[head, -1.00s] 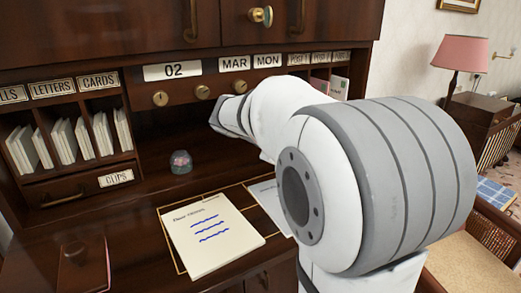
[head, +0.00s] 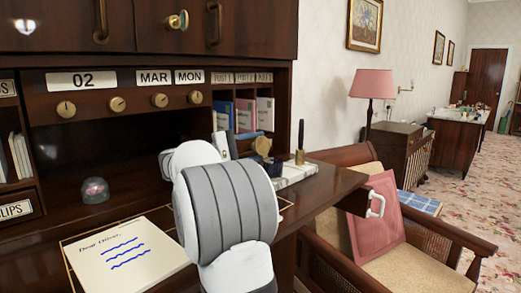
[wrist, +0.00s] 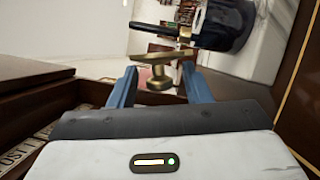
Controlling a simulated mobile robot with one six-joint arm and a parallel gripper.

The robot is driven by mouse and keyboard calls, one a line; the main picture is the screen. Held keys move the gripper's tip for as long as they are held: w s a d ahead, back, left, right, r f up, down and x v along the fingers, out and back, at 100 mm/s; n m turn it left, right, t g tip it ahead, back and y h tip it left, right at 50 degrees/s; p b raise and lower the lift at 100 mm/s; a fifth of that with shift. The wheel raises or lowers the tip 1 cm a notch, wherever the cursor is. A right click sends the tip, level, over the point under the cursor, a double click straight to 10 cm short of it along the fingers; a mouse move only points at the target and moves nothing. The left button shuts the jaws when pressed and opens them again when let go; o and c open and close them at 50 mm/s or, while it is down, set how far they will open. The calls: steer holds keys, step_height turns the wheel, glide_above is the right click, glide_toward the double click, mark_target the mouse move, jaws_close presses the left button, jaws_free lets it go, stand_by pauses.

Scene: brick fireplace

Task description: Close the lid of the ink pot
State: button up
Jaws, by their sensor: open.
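The ink pot (wrist: 228,22) is a dark, rounded vessel on a white base at the top right of the wrist view. A brass lid with a knob (wrist: 158,62) shows to its lower left, raised away from the pot's body. My gripper (wrist: 160,75) is open, with its two blue fingers on either side of the brass knob. I cannot tell whether they touch it. In the head view the brass lid (head: 262,146) shows beside my gripper (head: 249,137). My gripper and arm hide most of the pot there.
The white base (head: 293,174) stands at the desk's right end, with an upright dark pen (head: 300,138) on it. Behind are letter slots with envelopes (head: 245,115). A glass paperweight (head: 95,190) and a letter (head: 125,248) lie to the left. A chair (head: 375,225) stands at right.

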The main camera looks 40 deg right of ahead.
steer(key=shift+x, duration=1.1)
